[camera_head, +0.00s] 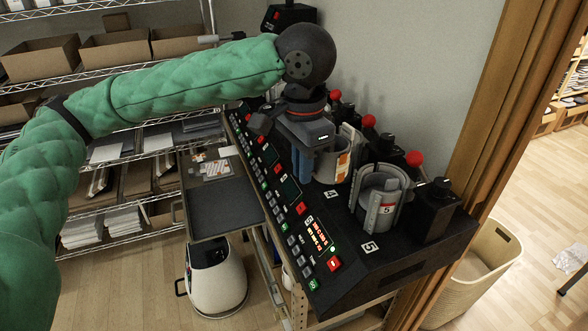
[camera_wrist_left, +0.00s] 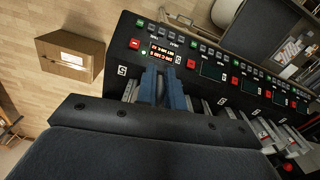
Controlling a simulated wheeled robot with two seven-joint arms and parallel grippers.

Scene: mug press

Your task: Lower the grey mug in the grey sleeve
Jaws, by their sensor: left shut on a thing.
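My left gripper (camera_head: 303,178) points down at the press bench, just left of the sleeve by label 4. Its two blue fingers are shut with a narrow gap between them. They also show in the left wrist view (camera_wrist_left: 164,95). What they grip is mostly hidden; it appears to be the grey mug. The sleeve by label 4 (camera_head: 326,171) is pale, with an orange and white patch, and stands partly behind the gripper. A grey sleeve (camera_head: 388,213) marked 5 stands to the right, apart from the gripper. My right gripper is not in view.
The black bench has a sloped button panel; one display (camera_head: 317,236) is lit red. Red-knobbed levers (camera_head: 414,158) stand along the back. A grey tray (camera_head: 225,207) lies left of the bench. A wicker bin (camera_head: 476,270) stands at the right on the floor.

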